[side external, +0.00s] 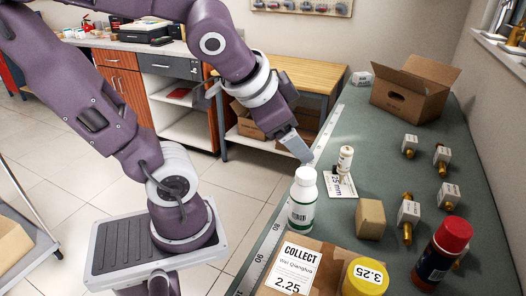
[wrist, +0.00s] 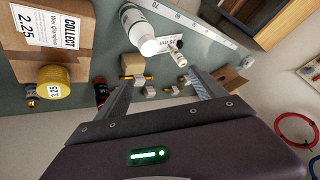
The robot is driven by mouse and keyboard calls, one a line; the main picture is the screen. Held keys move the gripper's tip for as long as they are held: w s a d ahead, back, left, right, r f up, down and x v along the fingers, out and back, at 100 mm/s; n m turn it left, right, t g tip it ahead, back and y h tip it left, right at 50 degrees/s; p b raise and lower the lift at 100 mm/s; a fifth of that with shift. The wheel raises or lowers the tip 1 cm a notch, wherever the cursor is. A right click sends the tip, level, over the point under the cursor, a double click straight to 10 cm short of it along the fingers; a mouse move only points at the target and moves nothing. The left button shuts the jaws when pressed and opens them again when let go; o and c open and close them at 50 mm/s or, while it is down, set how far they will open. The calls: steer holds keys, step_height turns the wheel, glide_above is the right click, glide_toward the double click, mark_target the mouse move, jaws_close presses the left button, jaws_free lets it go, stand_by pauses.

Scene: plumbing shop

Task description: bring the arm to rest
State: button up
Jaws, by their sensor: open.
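My gripper (side external: 298,147) hangs from my bent arm, above the near-left edge of the green bench (side external: 338,238). It appears just behind and above a white bottle (side external: 303,200) with a green label. In the wrist view my gripper (wrist: 161,78) has its two fingers spread apart, with nothing held between them. The white bottle (wrist: 143,32) shows beyond the fingers there. In the side view only one finger is clear, and its clearance from the bottle is hard to judge.
A cardboard box labelled COLLECT (side external: 298,264), a yellow-lidded jar (side external: 366,277), a red-capped bottle (side external: 441,255), a small tan box (side external: 371,219) and several tagged brass fittings (side external: 408,217) stand on the bench. An open carton (side external: 412,90) is at the back. Floor (side external: 253,188) left of the bench is clear.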

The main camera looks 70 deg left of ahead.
steer(key=s+d+n+g+h, duration=0.1)
steer(key=s+d+h, duration=0.1)
steer(key=s+d, duration=0.2)
steer(key=s, duration=0.3)
steer(key=shift+s+f+n+h, duration=0.2)
steer(key=shift+n+h, duration=0.1)
steer(key=shift+h, duration=0.1)
